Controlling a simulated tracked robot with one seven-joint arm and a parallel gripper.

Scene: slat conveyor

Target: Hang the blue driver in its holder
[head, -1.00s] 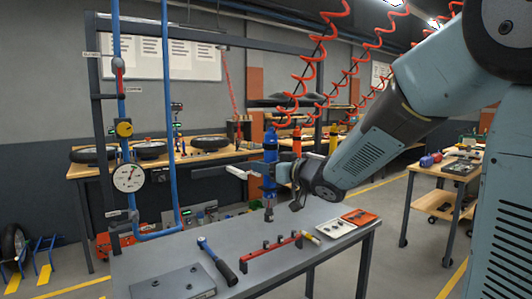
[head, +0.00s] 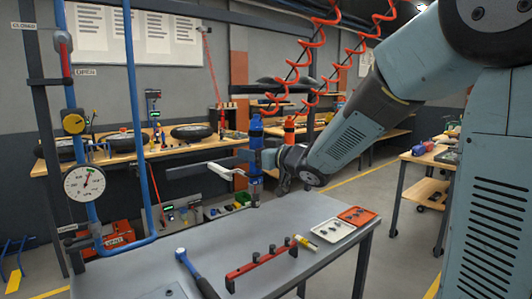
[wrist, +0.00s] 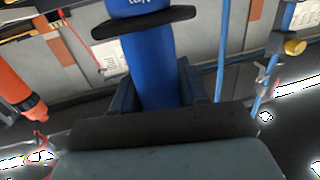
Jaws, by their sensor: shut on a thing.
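The blue driver (head: 256,134) is upright in my gripper (head: 258,160), above the far edge of the grey table. Its dark lower end hangs below the jaws. In the wrist view the blue driver (wrist: 150,68) stands between the two jaw fingers (wrist: 158,95), with a black band crossing its upper part. A pale bracket-like piece (head: 222,169) shows just left of the gripper in the head view. I cannot tell whether it is the holder, or whether it touches the driver. An orange driver (head: 289,130) is right of the blue one; it also shows in the wrist view (wrist: 18,88).
Blue pipes with a gauge (head: 84,183) stand at left. Red coiled hoses (head: 318,40) hang above.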

